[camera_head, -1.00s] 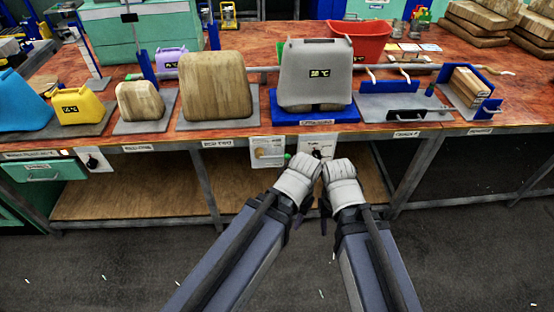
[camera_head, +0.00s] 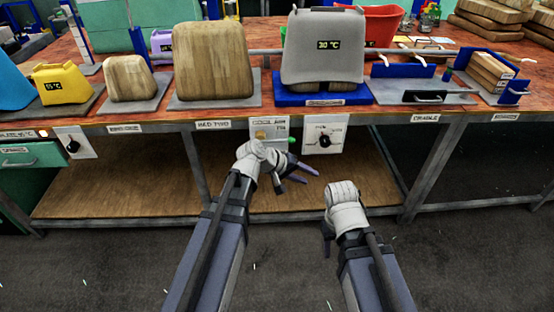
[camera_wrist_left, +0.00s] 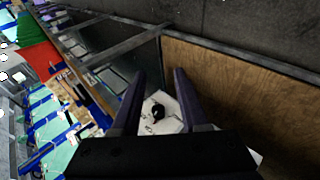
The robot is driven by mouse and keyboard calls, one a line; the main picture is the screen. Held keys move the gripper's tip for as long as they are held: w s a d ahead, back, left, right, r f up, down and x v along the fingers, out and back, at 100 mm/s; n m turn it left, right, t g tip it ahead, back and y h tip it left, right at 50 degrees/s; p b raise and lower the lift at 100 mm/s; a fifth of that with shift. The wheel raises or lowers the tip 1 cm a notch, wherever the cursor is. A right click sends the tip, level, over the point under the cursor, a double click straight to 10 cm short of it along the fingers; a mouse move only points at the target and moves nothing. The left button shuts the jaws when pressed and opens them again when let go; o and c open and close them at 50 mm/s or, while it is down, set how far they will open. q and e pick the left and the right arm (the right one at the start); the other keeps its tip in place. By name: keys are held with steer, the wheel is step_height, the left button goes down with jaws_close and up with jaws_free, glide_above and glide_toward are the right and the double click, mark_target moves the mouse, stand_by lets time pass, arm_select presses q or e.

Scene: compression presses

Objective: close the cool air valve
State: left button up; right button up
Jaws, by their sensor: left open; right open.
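The cool air valve (camera_head: 260,134) is a brass-coloured fitting on a pale panel under the table's front edge, with a green tip (camera_head: 291,139) showing at its right. My left gripper (camera_head: 306,174) is open and empty, just below and right of the valve. My left wrist partly hides the panel's lower part. In the left wrist view, the open fingers (camera_wrist_left: 159,78) frame a white panel with a black knob (camera_wrist_left: 158,112); the green tip is not clear there. My right gripper (camera_head: 328,242) is open, lower and to the right, apart from everything.
A white dial panel (camera_head: 323,135) sits right of the valve. Above, on the red-brown table (camera_head: 407,117), a grey container (camera_head: 322,47) reading about 30 °C stands on a blue base. A wooden lower shelf (camera_head: 130,190) lies behind the arms.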

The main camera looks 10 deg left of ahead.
arm_select(q)
steer(key=w+a+f+n+t+h+b, duration=0.1)
steer(key=w+a+f+n+t+b, duration=0.3)
steer(key=w+a+b, duration=0.45)
steer(key=n+t+y+b, duration=0.1)
steer(key=n+t+b, duration=0.2)
steer(key=n+t, duration=0.25)
glide_toward(277, 141)
steer(key=w, duration=0.3)
steer(key=shift+g, duration=0.35)
steer(key=shift+s+d+b+x, duration=0.1)
steer(key=shift+d+b+x, duration=0.2)
steer(key=shift+x, duration=1.7)
steer(key=shift+s+d+b+x, duration=0.1)
steer(key=shift+b+x, duration=0.3)
steer(key=shift+x, duration=1.6)
arm_select(e)
step_height(277, 141, down, 16)
steer(key=shift+r, duration=0.25)
arm_select(q)
jaws_close()
